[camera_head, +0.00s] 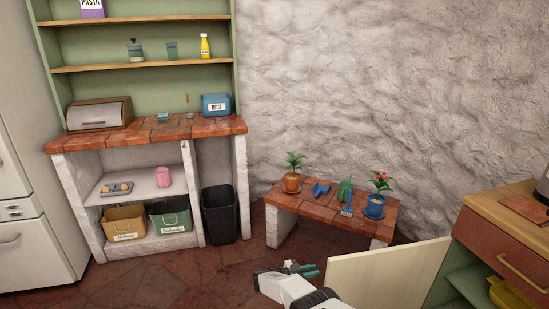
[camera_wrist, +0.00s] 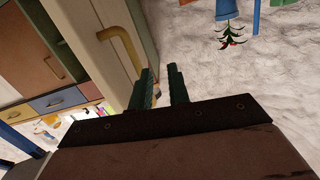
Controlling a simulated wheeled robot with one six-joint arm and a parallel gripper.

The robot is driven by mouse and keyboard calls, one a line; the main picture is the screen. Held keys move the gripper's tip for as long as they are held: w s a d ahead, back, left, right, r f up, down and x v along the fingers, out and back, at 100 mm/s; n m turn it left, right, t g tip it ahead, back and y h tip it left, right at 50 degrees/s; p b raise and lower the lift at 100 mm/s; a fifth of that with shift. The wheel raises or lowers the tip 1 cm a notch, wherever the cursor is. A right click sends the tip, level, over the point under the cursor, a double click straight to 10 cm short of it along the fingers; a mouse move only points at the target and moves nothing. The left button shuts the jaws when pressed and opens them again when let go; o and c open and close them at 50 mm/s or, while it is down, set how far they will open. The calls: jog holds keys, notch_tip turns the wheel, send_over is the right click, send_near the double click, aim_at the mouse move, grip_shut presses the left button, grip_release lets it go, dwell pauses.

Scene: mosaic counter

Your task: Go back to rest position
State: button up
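My gripper (camera_head: 303,268) is low at the bottom middle of the head view, in front of the tiled bench (camera_head: 325,208) and beside a pale panel. In the wrist view my gripper (camera_wrist: 162,75) shows two teal fingers side by side with a gap between them. Nothing is held between them. My white arm runs down to the bottom edge of the head view.
The pale panel (camera_head: 388,275), seemingly an open cabinet door, stands right of my gripper by the wooden cabinet (camera_head: 500,250). Potted plants and blue and green tools sit on the bench. A black bin (camera_head: 220,215) stands left. Tiled floor between is clear.

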jog(key=w+a+f+n+t+y, duration=0.2)
jog(key=w+f+n+t+y, duration=0.15)
jog(key=f, duration=0.25)
jog(key=w+a+r+n+t+y, duration=0.3)
jog(key=w+a+r+n+y, duration=0.3)
jog(key=w+a+r+y, duration=0.4)
jog(key=s+a+r+n+g+y, duration=0.25)
jog(key=s+r, duration=0.25)
jog(key=r, duration=0.5)
jog(key=s+a+r+n+g+y, duration=0.25)
jog(key=s+r+y, duration=0.2)
jog(key=r, duration=0.45)
jog(key=s+d+r+n+g+h, duration=0.1)
jog(key=s+d+r+g, duration=0.35)
jog(key=s+r, duration=0.75)
jog(key=s+d+r+n+g+h, duration=0.1)
jog(key=s+d+r+g, duration=0.1)
jog(key=s+d+r, duration=1.25)
jog(key=s+r, duration=0.1)
jog(key=s, duration=0.6)
jog(key=s+d+r+t+h, duration=0.1)
jog(key=s+d+r, duration=0.2)
jog(key=s, duration=0.8)
jog(key=s+d+r+t+h, duration=0.1)
jog(key=s+d+r, duration=0.3)
jog(key=s, duration=0.7)
jog(key=shift+r, duration=0.55)
